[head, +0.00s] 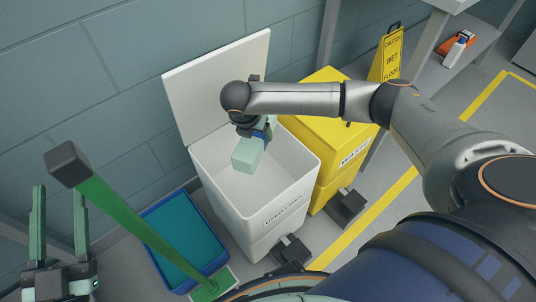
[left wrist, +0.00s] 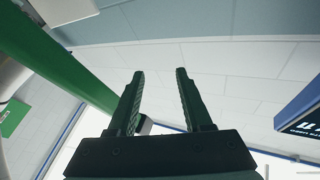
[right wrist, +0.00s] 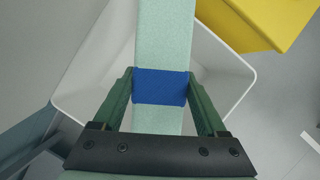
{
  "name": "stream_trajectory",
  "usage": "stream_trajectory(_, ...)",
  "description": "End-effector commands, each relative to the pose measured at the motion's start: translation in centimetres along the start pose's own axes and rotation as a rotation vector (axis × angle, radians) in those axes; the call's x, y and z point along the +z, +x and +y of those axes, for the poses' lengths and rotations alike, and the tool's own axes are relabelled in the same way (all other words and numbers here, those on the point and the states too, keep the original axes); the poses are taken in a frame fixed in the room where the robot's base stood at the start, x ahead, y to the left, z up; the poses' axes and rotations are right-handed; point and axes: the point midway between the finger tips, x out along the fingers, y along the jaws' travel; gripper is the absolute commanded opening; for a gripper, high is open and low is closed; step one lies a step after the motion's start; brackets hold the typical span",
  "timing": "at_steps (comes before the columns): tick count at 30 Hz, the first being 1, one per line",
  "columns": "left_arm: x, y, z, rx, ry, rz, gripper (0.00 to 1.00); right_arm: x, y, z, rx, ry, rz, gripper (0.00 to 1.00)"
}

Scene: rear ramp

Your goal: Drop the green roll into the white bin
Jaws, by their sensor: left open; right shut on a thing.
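The green roll (head: 247,153) is a pale green block-like bar with a blue band (right wrist: 161,87) around its middle. My right gripper (head: 256,128) is shut on it at the blue band, one finger on each side. The roll hangs tilted over the mouth of the white bin (head: 226,208), whose lid (head: 215,80) stands open at the back. In the right wrist view the bin's rim (right wrist: 252,75) shows on both sides of the roll. My left gripper (head: 59,193) is open and empty at the lower left, well away from the bin.
A yellow bin (head: 325,128) stands right of the white bin. A blue tray (head: 185,238) lies to its left, with a green post (head: 135,225) slanting in front.

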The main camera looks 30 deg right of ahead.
Motion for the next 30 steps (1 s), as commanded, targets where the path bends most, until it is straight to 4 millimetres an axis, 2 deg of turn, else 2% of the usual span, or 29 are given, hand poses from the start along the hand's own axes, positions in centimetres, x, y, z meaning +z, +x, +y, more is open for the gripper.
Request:
stream_trajectory(9, -0.2, 0.0, 0.0, 0.001, 0.003, 0.009, 0.50, 0.1, -0.1, 0.0, 0.001, 0.001, -0.001, 0.02)
stream_trajectory(10, -0.2, 0.0, 0.0, 0.001, 0.003, 0.009, 0.50, 0.1, 0.0, 0.0, 0.001, 0.001, -0.001, 0.78)
stream_trajectory(15, -0.2, 0.0, 0.0, 0.000, 0.003, 0.008, 0.50, 0.1, 0.0, 0.0, 0.001, 0.001, -0.001, 0.97)
stream_trajectory(16, -0.2, 0.0, 0.0, 0.000, 0.003, 0.008, 0.50, 0.1, 0.0, 0.0, 0.001, 0.001, -0.001, 1.00)
stream_trajectory(27, 0.0, 0.1, -0.1, 0.000, -0.003, -0.011, 0.50, 0.0, -0.5, 0.0, 0.000, 0.000, 0.000, 1.00)
stream_trajectory(28, 0.4, 0.1, -0.1, -0.001, -0.008, -0.025, 0.50, 0.0, -0.7, 0.0, 0.001, -0.001, 0.000, 1.00)
stream_trajectory(30, 2.3, -0.3, 0.2, -0.002, -0.027, -0.099, 0.50, 0.1, -1.3, 0.0, 0.001, -0.001, 0.000, 1.00)
